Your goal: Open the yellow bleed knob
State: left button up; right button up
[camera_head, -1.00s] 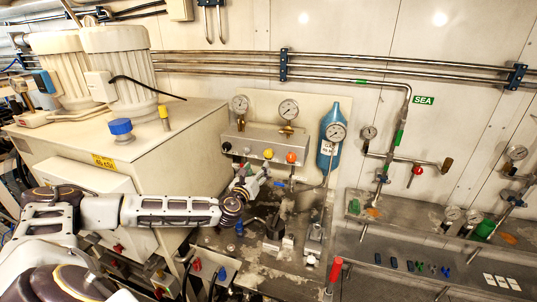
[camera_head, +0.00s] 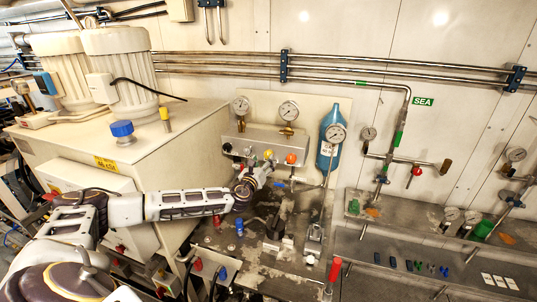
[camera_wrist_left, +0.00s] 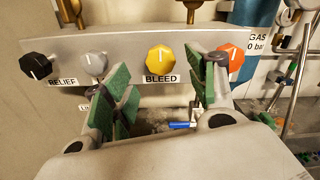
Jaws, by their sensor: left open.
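The yellow bleed knob (camera_head: 267,154) is on the front of a grey gauge panel, with a white BLEED label under it in the left wrist view (camera_wrist_left: 160,59). My left gripper (camera_head: 262,168) is just in front of and below the knob in the head view. In the left wrist view its green-padded fingers (camera_wrist_left: 164,68) are open and empty, one to each side of the knob and nearer the camera. I see no contact with the knob. My right gripper is not in view.
A grey knob (camera_wrist_left: 93,64) and a black RELIEF knob (camera_wrist_left: 36,66) sit left of the yellow one. An orange knob (camera_wrist_left: 231,57) is close behind the right finger. A blue-handled valve (camera_wrist_left: 181,125) is below. A blue gas bottle (camera_head: 325,150) stands to the right.

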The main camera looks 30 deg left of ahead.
aim_at(268, 155)
pick_arm(q)
jog(key=shift+p+x, duration=0.35)
jog(key=shift+x, duration=1.5)
jog(key=shift+p+x, duration=0.3)
jog(key=shift+x, duration=1.45)
jog(key=c, duration=1.1)
jog(key=shift+o, duration=0.2)
